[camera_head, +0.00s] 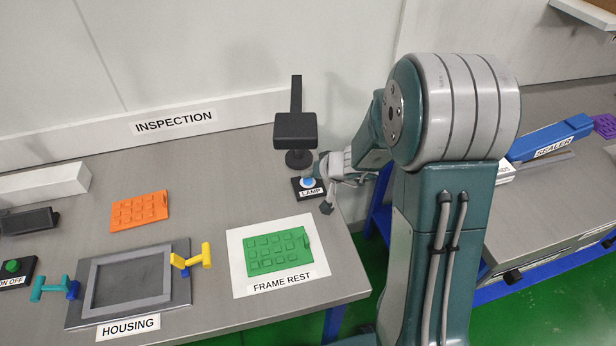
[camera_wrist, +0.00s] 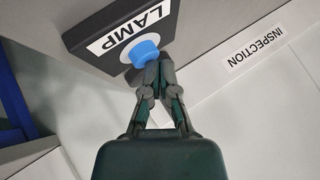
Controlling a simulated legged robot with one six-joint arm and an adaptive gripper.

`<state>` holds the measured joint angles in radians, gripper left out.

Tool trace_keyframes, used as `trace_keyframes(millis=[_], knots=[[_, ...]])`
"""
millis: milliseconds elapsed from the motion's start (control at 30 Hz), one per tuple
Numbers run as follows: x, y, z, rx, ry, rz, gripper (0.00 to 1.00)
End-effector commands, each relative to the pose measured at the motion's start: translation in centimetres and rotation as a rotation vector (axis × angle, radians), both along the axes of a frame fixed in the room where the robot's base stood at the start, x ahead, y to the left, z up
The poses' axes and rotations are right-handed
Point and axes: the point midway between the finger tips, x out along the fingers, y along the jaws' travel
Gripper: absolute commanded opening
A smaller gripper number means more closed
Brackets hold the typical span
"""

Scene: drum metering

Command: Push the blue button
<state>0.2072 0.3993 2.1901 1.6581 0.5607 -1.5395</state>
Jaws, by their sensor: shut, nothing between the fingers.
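The blue button (camera_wrist: 143,53) is a round cap on a white ring, on a dark box labelled LAMP (camera_wrist: 95,30). In the head view the blue button (camera_head: 307,182) shows beside the end of my arm, at the right part of the inspection table. My gripper (camera_wrist: 153,70) is shut and empty. In the wrist view its fingertips lie at the button's edge and overlap it slightly; I cannot tell whether they touch. In the head view my gripper is small and partly confused with the wrist.
A black lamp (camera_head: 295,130) stands just behind the button box. A green panel (camera_head: 278,252) lies on the FRAME REST sheet in front. The housing frame (camera_head: 88,300), yellow (camera_head: 207,256) and teal (camera_head: 38,289) clamps, and an orange panel (camera_head: 139,211) lie left.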

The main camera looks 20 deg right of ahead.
Motion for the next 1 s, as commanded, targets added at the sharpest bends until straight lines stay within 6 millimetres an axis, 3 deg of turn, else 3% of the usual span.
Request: trace_keyframes(millis=[567, 1000], knots=[[0.0, 0.0, 1.4, -0.001, -0.001, 0.0, 0.0], [0.0, 0.0, 5.0, -0.001, -0.004, 0.001, 0.0]])
